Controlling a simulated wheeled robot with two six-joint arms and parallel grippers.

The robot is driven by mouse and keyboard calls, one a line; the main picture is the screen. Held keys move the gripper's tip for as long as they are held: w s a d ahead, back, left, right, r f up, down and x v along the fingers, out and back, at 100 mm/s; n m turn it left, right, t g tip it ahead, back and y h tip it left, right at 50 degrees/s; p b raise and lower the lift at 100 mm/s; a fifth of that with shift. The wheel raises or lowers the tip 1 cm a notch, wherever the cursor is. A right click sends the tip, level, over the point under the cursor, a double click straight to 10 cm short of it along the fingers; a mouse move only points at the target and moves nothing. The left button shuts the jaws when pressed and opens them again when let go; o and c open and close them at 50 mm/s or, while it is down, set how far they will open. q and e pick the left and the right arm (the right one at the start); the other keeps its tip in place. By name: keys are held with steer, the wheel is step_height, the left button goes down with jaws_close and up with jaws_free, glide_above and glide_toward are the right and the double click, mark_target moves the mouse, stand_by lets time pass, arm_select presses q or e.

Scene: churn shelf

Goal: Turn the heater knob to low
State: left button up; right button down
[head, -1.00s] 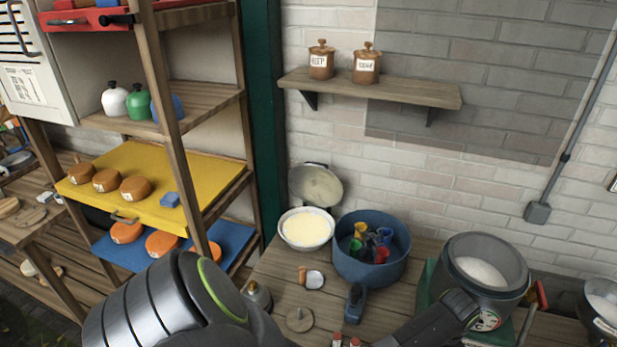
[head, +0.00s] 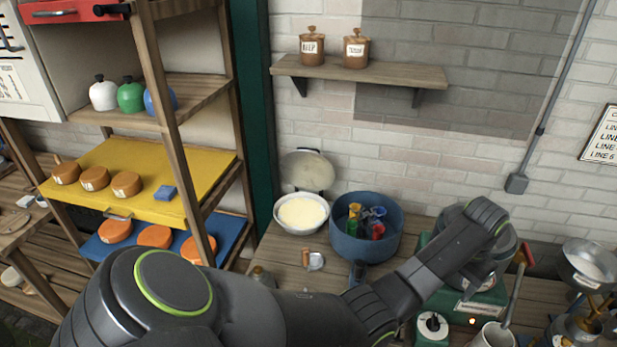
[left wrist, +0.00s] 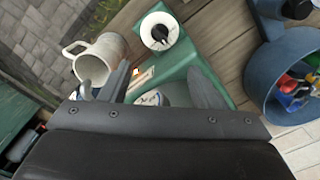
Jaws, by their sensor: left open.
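The heater knob (head: 433,325) is a black knob on a round white dial at the front left of the green heater (head: 484,298). The knob also shows in the left wrist view (left wrist: 159,32), at the top centre. Its exact setting is too small to read. In the left wrist view my left gripper (left wrist: 162,78) is open and empty, its two fingers spread over the green heater body, with the knob beyond the fingertips and apart from them. In the head view my arm covers much of the pot on the heater. My right gripper is not in view.
A white mug (head: 492,337) stands right beside the heater. A blue tub (head: 366,245) of coloured items and a white bowl (head: 301,213) stand on the wooden table to the left. A metal pan (head: 588,262) is at the far right.

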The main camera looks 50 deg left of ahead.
arm_select(q)
steer(key=s+a+f+n, duration=0.1)
steer(key=s+a+f, duration=0.4)
steer(key=s, duration=0.3)
steer(key=s+a+f+n+t+b, duration=0.1)
steer(key=s+a+f, duration=0.5)
steer(key=s+f, duration=0.2)
steer(key=s+a+f+t+b, duration=0.1)
steer(key=s+a+f, duration=0.5)
steer(key=s, duration=0.3)
steer(key=shift+s+f+n+y, duration=0.2)
steer(key=shift+f+n+y, duration=0.15)
steer(key=shift+n+y, duration=0.05)
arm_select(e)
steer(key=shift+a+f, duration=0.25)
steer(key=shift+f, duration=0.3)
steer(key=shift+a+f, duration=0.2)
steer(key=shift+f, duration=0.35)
